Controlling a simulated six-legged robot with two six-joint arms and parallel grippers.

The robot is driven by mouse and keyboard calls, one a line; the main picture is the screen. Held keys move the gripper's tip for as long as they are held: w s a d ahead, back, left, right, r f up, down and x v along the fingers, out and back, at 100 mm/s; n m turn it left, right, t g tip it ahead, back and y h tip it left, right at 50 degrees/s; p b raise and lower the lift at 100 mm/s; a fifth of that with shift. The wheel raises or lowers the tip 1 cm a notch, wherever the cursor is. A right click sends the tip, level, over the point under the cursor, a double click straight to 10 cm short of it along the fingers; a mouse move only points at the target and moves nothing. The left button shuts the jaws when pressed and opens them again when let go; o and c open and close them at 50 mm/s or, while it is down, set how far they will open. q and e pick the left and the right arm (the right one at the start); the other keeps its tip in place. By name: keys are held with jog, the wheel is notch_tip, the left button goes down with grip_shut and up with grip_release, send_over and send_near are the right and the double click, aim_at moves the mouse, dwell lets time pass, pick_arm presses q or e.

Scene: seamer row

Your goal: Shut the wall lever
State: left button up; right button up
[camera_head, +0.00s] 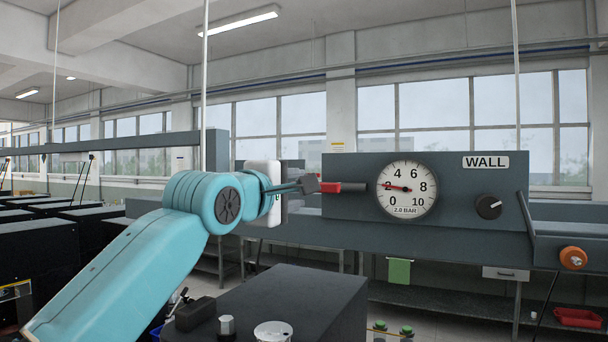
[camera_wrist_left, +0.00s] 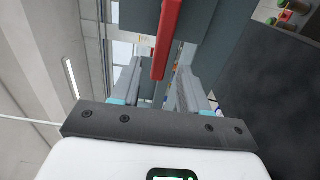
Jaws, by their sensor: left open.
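The wall lever has a red handle (camera_head: 330,187) that sticks out level to the left of the grey panel box labelled WALL (camera_head: 347,166). My left gripper (camera_head: 308,186) comes in from the left at the lever's free end, its fingers close to the red tip. In the left wrist view the red lever (camera_wrist_left: 167,38) runs down from the top, and its end shows between the two spread fingers of my left gripper (camera_wrist_left: 158,75). The gripper is open; I cannot tell whether a finger touches the lever. My right gripper is not in view.
The panel carries a round gauge (camera_head: 407,188) reading about 2 and a black knob (camera_head: 488,207). An orange knob (camera_head: 573,257) sits at the right. A dark machine block (camera_head: 300,300) stands below. A green cloth (camera_head: 399,272) hangs under the rail.

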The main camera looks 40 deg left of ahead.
pick_arm(q)
jog(key=p+x, duration=0.1)
jog(key=x, duration=0.2)
jog(key=shift+w+r, duration=0.15)
jog(key=shift+w, duration=0.2)
jog(key=shift+w+a+p, duration=0.3)
jog(key=shift+d, duration=0.2)
grip_shut()
